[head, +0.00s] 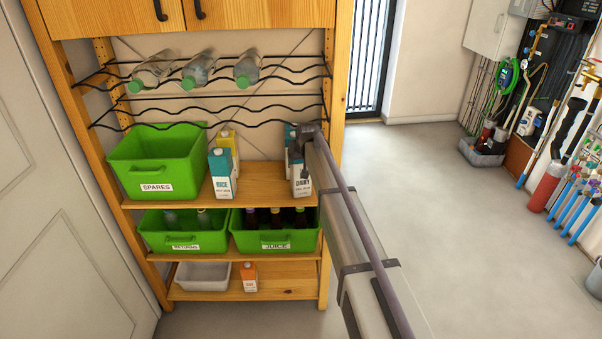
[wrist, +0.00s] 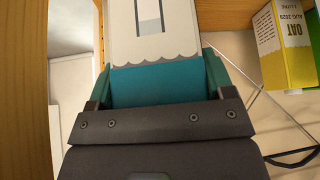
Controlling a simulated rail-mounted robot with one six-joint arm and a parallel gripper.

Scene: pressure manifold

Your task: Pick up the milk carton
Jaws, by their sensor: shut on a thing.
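The milk carton, white with a teal top and DAIRY on its front (head: 301,182), is upright at the right end of the middle shelf. My gripper (head: 302,150) is at its top, partly hiding it. In the wrist view the white carton (wrist: 152,45) and its teal top fill the space between the fingers of my gripper (wrist: 157,70), which is shut on it. I cannot tell whether its base touches the shelf. A blue patch behind the gripper may be another carton.
A blue-and-white RICE carton (head: 222,178) and a yellow OAT carton (head: 228,140) stand to the left; OAT also shows in the wrist view (wrist: 284,45). A green SPARES bin (head: 155,165) is further left. The wooden post (head: 338,90) is close on the right. A wire bottle rack (head: 215,108) hangs above.

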